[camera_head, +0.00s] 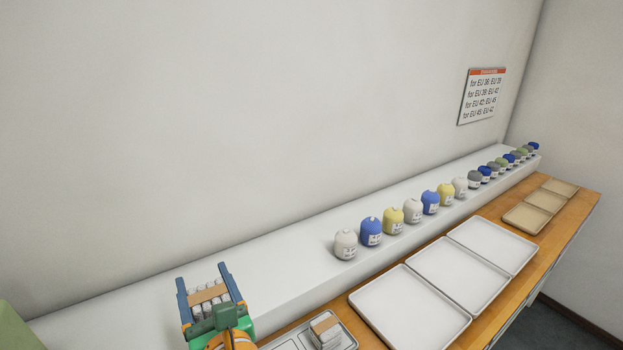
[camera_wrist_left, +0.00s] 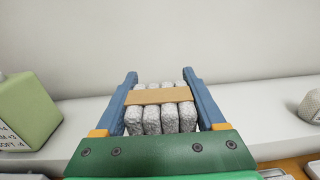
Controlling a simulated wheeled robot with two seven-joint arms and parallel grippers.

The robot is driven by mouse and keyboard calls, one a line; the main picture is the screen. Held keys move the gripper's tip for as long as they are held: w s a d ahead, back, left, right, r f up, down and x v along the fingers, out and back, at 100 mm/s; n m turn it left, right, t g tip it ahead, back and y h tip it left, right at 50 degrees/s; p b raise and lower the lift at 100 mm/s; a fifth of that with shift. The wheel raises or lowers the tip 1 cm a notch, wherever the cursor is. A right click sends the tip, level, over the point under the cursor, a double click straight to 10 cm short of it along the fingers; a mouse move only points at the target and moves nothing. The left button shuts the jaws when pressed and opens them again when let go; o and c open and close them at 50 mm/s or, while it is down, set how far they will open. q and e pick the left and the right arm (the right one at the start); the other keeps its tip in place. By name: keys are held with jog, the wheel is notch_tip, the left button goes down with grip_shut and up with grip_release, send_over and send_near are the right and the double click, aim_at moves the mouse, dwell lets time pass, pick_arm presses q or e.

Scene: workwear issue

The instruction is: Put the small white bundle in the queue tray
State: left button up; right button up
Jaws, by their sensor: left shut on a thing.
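My left gripper (camera_head: 206,280) is shut on a white bundle (camera_head: 207,309), a row of speckled whitish rolls with a tan band around them. In the left wrist view the bundle (camera_wrist_left: 160,118) sits between the two blue fingers, held in front of the white ledge. Another white bundle with a tan band (camera_head: 325,331) lies in a grey tray with compartments (camera_head: 350,343), to the right of my gripper and cut by the lower edge. I cannot tell which tray is the queue tray. My right gripper does not show.
Round white, blue, yellow, grey and green items (camera_head: 372,231) line the white ledge (camera_head: 290,265). Three white trays (camera_head: 408,306) and smaller beige trays (camera_head: 525,216) lie empty on the wooden table. A green box (camera_wrist_left: 26,112) stands left of my gripper. A sign (camera_head: 482,96) hangs on the wall.

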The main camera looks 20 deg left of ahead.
pick_arm(q)
jog(key=d, duration=0.2)
jog(key=s+d+f+m+t+h, duration=0.1)
jog(key=d+f+m+t, duration=0.1)
jog(key=d, duration=0.1)
jog(key=shift+s+d+f+h, duration=0.15)
jog(key=shift+d+f+h, duration=0.1)
jog(key=shift+d+h, duration=0.15)
jog(key=s+d+f+m+t+h, duration=0.1)
jog(key=s+d+m+t+h, duration=0.1)
jog(key=d, duration=0.5)
jog(key=shift+s+f+h, duration=0.35)
jog(key=shift+s+h, duration=0.25)
jog(key=shift+s, duration=0.3)
jog(key=shift+d, duration=0.1)
